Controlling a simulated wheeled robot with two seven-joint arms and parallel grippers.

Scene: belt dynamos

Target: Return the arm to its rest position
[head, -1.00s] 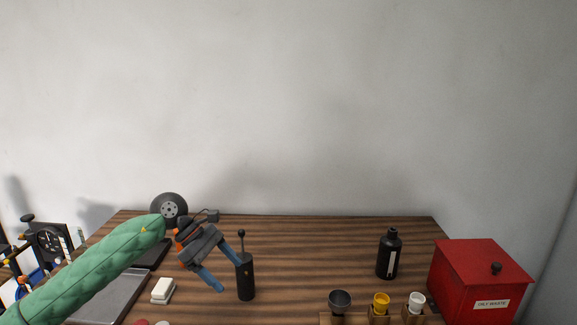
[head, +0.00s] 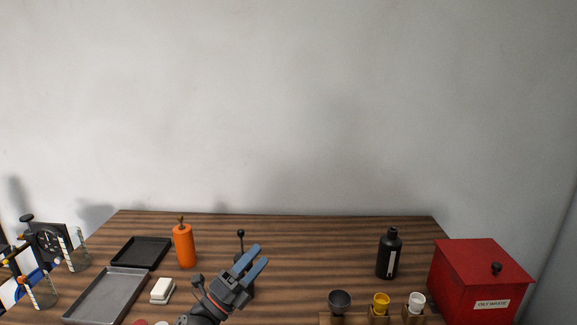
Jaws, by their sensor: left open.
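My left gripper (head: 258,259) is in the lower middle of the head view, its blue fingers pointing up and to the right. It is open and holds nothing that I can see. Its dark wrist comes up from the bottom edge. Behind the gripper, a black cylinder with a thin knobbed lever (head: 240,240) is mostly hidden; I cannot tell whether they touch. My right gripper is not in view.
An orange bottle (head: 184,247), black tray (head: 126,254), grey tray (head: 100,299) and white block (head: 162,290) are left. A black bottle (head: 388,256), small cups (head: 381,302) and red waste box (head: 478,280) are right. The centre-right back table is clear.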

